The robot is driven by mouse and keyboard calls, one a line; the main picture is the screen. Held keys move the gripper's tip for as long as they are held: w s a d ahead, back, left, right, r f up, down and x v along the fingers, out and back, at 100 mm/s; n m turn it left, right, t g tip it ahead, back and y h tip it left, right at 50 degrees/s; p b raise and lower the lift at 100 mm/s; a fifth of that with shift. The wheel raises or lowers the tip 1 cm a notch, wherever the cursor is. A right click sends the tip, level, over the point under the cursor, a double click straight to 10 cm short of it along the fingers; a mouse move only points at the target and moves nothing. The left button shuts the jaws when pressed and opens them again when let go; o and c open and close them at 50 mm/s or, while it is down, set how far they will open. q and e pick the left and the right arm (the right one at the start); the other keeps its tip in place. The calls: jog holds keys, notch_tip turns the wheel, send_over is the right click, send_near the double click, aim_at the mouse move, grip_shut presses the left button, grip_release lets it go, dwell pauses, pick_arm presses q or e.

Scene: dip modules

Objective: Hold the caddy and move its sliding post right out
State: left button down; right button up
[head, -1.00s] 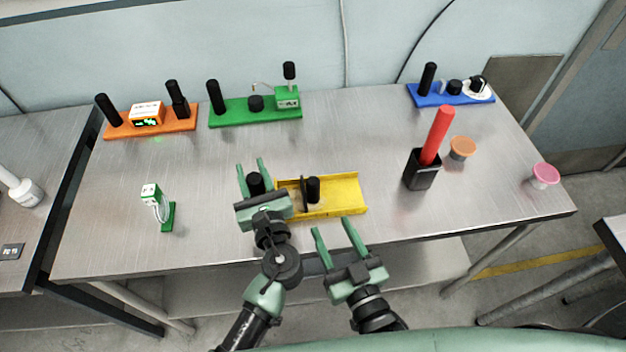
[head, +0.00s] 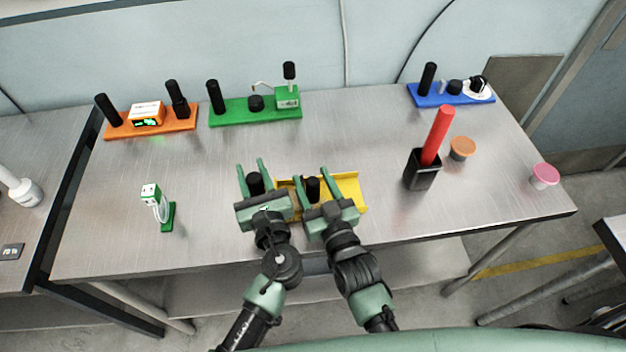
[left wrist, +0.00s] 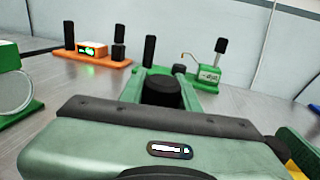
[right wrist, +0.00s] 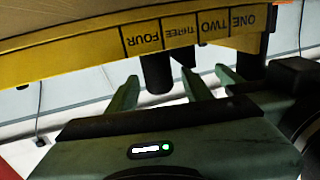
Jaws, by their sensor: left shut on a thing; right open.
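The yellow caddy (head: 350,186) lies near the table's front edge, partly hidden by my grippers. A black knob (head: 254,184) stands at its left end, with my left gripper (head: 252,168) shut on it; the knob also shows in the left wrist view (left wrist: 161,91). A black sliding post (head: 312,189) stands upright in the caddy. My right gripper (head: 311,176) is open, with one finger on each side of the post. In the right wrist view, the post (right wrist: 156,74) shows between the fingers, by the caddy's side marked ONE to FOUR (right wrist: 180,36).
A black cup (head: 422,172) with a red stick stands to the right. A small green-and-white device (head: 166,212) stands to the left. Orange (head: 180,123), green (head: 240,112) and blue (head: 450,96) boards line the back. Table between is bare.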

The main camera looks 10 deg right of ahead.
grip_shut()
dwell(1.4)
